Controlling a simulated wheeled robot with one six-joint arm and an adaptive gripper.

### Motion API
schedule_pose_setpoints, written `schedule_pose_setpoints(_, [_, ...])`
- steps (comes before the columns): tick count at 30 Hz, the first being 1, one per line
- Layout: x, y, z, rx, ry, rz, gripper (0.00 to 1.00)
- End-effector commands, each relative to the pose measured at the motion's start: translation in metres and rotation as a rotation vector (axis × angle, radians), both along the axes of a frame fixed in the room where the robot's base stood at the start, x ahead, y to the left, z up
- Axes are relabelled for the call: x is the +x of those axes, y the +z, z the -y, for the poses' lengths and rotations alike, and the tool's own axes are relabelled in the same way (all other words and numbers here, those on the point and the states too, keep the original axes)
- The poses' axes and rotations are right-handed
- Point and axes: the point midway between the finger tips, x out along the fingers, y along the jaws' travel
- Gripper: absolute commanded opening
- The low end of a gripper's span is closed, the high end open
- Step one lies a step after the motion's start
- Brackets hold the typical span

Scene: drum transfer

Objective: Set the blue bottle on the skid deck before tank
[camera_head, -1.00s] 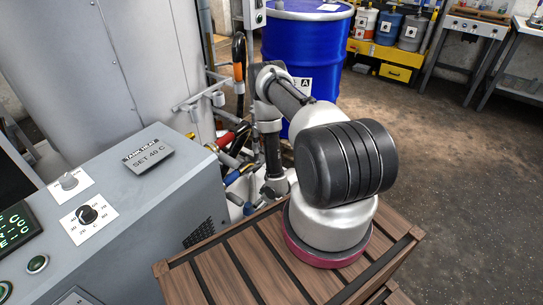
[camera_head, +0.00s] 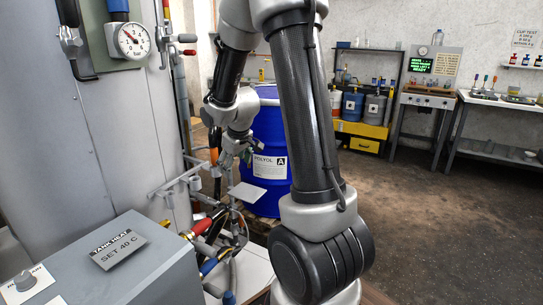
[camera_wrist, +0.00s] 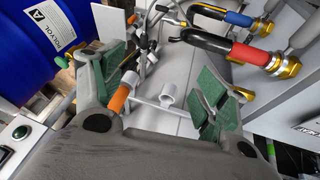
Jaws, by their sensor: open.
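I cannot make out a blue bottle for certain in either view.
The blue polyol drum (camera_head: 268,130) stands behind my gripper. Red and blue-handled hoses (camera_head: 212,235) and pipes crowd the tank's foot. A grey control box (camera_head: 110,265) is at front left. A yellow rack (camera_head: 362,130) with cans and workbenches (camera_head: 430,98) stand at the back. The right floor is clear.

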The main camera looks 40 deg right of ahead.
Motion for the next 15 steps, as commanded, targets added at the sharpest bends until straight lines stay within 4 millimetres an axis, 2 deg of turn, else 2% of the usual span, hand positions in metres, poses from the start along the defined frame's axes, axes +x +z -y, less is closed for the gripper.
schedule_pose_setpoints(1, [-0.018, 0.029, -0.006, 0.005, -0.021, 0.012, 0.74])
schedule_pose_setpoints(5, [-0.076, 0.083, -0.021, 0.035, -0.082, 0.010, 0.74])
schedule_pose_setpoints(6, [-0.096, 0.097, -0.026, 0.048, -0.100, 0.010, 0.74])
schedule_pose_setpoints(10, [-0.161, 0.129, -0.042, 0.095, -0.148, 0.003, 0.74])
schedule_pose_setpoints(12, [-0.194, 0.138, -0.050, 0.121, -0.166, -0.002, 0.74])
schedule_pose_setpoints(15, [-0.232, 0.144, -0.059, 0.153, -0.184, -0.011, 0.74])
